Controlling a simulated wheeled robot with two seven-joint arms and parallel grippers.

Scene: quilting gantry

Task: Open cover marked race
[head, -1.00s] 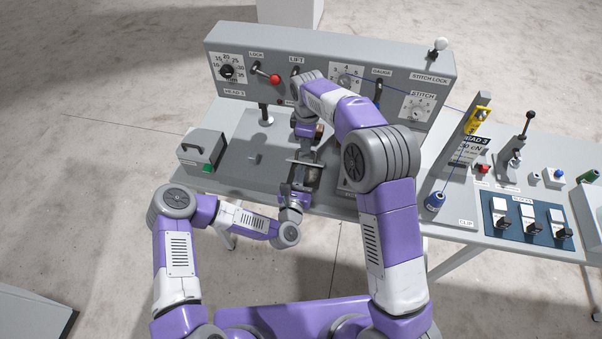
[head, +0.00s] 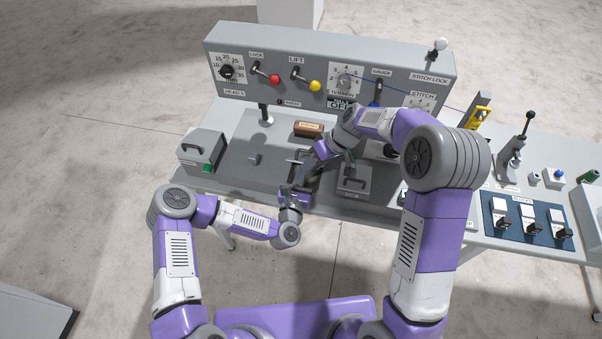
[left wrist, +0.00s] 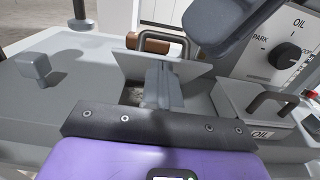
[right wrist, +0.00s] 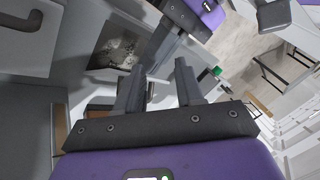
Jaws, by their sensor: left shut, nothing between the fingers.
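A flat grey cover plate (left wrist: 120,62) stands tilted up in the left wrist view, with its dark handle (left wrist: 155,38) on the far side. No race lettering can be read. Below it is an opening with speckled lint, clear in the right wrist view (right wrist: 115,48). My left gripper (left wrist: 165,75) is shut and empty, its fingers against or very near the plate's near face; contact is uncertain. My right gripper (right wrist: 157,80) is open and empty, close to the left gripper and the opening. In the head view the arms hide much of the cover.
The closed oil cover (head: 352,182) is just right of the grippers. A brown block (head: 309,129) lies behind the opening. Another handled box (head: 203,148) stands at left. The control panel (head: 280,80) with levers runs along the back.

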